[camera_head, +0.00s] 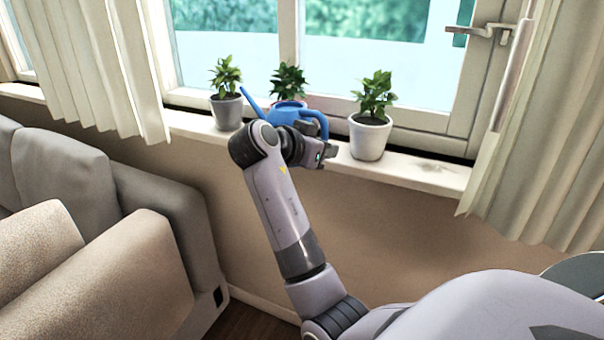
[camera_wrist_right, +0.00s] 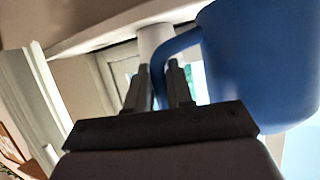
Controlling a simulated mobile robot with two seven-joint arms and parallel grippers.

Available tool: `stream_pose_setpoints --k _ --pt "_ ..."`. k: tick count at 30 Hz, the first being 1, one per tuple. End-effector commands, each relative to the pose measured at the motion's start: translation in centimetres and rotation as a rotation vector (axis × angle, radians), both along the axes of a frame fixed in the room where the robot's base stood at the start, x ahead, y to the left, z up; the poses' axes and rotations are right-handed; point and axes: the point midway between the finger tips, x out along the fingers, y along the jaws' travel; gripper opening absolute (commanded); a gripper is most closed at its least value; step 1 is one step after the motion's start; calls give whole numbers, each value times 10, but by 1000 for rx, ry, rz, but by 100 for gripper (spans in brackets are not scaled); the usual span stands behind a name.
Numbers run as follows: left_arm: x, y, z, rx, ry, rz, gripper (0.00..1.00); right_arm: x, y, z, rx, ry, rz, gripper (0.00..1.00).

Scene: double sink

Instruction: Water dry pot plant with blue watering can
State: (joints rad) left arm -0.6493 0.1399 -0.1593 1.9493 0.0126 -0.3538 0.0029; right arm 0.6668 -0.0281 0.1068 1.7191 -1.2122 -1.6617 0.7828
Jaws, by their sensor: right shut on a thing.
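The blue watering can (camera_head: 284,117) is at the window sill, in front of the middle plant, its spout pointing up and left. My right gripper (camera_head: 312,134) is shut on its handle; in the right wrist view the fingers (camera_wrist_right: 160,88) close around the handle beside the can's body (camera_wrist_right: 258,65). Three pot plants stand on the sill: one in a dark grey pot (camera_head: 227,113) at left, a middle plant (camera_head: 289,80) whose reddish pot is mostly hidden by the can, and one in a white pot (camera_head: 369,139) at right. All look green; I cannot tell which is dry. My left gripper is not in view.
The narrow sill (camera_head: 425,176) is clear right of the white pot. Window glass and frame stand close behind the plants. Curtains hang at left (camera_head: 90,65) and right (camera_head: 535,140). A grey sofa (camera_head: 100,235) is at lower left.

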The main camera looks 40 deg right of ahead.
Motion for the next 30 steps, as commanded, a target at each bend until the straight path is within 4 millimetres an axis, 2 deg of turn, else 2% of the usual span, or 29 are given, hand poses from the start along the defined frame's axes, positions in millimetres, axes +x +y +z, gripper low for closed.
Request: stream_pose_setpoints --k 1,6,12,20,30 --pt "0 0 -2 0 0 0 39 -2 -2 10 1 -11 -71 0" --pt "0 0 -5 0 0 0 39 -13 1 34 1 -14 -282 0" --pt "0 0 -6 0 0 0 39 -22 9 52 0 -14 -430 0" --pt "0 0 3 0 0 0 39 -27 14 62 3 23 -476 0" --pt "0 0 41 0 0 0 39 -34 16 73 31 193 -473 0"
